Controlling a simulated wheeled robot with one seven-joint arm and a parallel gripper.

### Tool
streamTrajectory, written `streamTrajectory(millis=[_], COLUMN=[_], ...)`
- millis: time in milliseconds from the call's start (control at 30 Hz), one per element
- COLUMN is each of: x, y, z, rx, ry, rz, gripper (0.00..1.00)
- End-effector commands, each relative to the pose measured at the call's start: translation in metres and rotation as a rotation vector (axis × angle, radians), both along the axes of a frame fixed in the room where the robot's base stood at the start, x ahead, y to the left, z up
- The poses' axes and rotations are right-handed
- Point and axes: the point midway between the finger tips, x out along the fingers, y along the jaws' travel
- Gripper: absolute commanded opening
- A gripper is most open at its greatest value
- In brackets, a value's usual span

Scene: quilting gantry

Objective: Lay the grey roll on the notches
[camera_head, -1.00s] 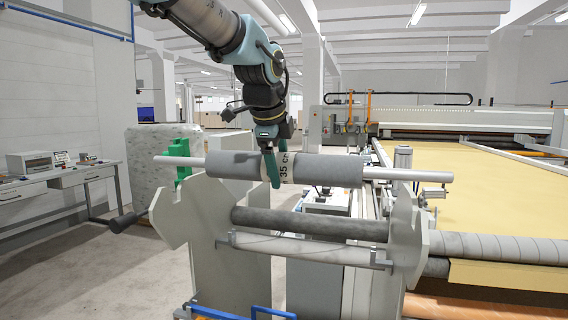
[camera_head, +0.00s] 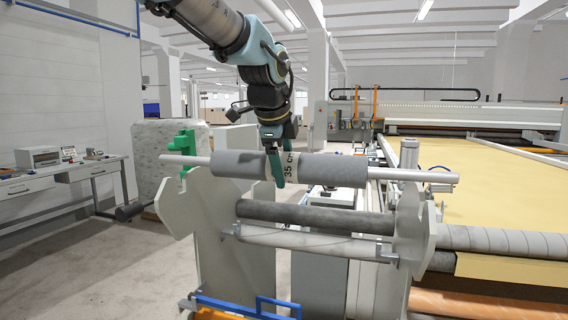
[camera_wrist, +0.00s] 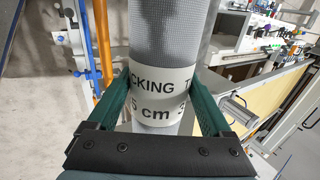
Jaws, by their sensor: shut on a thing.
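The grey roll (camera_head: 335,170) is wrapped on a light bar whose ends stick out on both sides. My gripper (camera_head: 276,170) is shut around its white label band. In the wrist view the green fingers of my gripper (camera_wrist: 165,105) press on both sides of the roll (camera_wrist: 170,35) at the label. The roll is held roughly level above a grey stand. The stand has a left notched plate (camera_head: 178,208) and a right notched plate (camera_head: 411,220). The bar's ends pass above the plates and look clear of the notches, though the exact gap is hard to judge.
A dark roller (camera_head: 310,218) and a light roller (camera_head: 300,238) lie between the plates, below the roll. A blue rail (camera_head: 240,306) is in front. The yellow-covered machine bed (camera_head: 490,190) is at right. A wrapped bale (camera_head: 150,145) and desk (camera_head: 80,175) stand at left.

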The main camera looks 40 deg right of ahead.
Motion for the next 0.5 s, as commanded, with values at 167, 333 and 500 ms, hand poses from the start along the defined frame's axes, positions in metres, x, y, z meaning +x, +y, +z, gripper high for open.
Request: streamTrajectory(millis=[167, 333, 500], x=[0.000, 0.000, 0.001], y=[0.000, 0.000, 0.000], z=[-0.012, -0.022, -0.032], rx=[-0.003, -0.004, -0.004], ry=[-0.002, -0.002, -0.002], rz=[0.000, 0.001, 0.001], gripper=[0.00, 0.00, 0.00])
